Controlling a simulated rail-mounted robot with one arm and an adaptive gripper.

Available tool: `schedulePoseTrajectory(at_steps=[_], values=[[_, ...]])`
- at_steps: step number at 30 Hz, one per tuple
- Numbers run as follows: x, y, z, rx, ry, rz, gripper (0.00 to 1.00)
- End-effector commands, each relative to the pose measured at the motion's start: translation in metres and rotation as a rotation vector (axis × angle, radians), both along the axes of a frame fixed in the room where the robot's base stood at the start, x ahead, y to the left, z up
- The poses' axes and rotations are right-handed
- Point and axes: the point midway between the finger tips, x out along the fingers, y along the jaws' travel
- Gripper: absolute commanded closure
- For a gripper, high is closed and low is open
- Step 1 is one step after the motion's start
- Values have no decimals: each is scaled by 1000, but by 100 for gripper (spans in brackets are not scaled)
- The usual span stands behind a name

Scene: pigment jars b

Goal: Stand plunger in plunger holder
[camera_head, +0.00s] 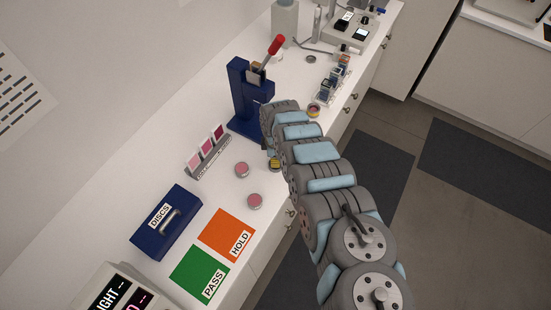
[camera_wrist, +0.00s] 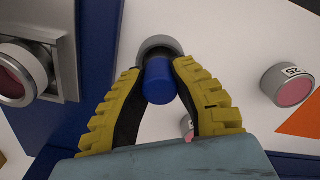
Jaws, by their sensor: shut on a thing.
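The plunger shows in the wrist view as a blue rounded cylinder (camera_wrist: 158,84) between the yellow fingertips of my gripper (camera_wrist: 157,68). My gripper is shut on it. A grey round piece with a dark inside (camera_wrist: 156,42), which looks like the plunger holder, lies just beyond the blue cylinder. I cannot tell whether the plunger's lower end is inside it or above it. In the head view, my arm hides the plunger and the holder; only a bit of yellow finger (camera_head: 275,163) shows beside the blue press (camera_head: 250,98).
The press with its red lever (camera_head: 275,45) stands close by. Pink jars (camera_head: 242,169) (camera_head: 254,201) sit in front of my gripper, near the orange HOLD mat (camera_head: 227,233) and green PASS mat (camera_head: 198,270). A swatch stand (camera_head: 207,155) and blue DISCS box (camera_head: 166,223) stand left.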

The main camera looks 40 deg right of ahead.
Motion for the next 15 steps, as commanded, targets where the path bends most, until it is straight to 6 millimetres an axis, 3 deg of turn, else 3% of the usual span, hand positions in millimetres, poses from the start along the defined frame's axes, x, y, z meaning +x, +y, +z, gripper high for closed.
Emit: schedulePoseTrajectory(at_steps=[4, 5, 7, 15], values=[[0, 1, -1, 1, 1, 0, 100], [-1, 1, -1, 1, 1, 0, 70], [0, 1, -1, 1, 1, 0, 51], [0, 1, -1, 1, 1, 0, 51]])
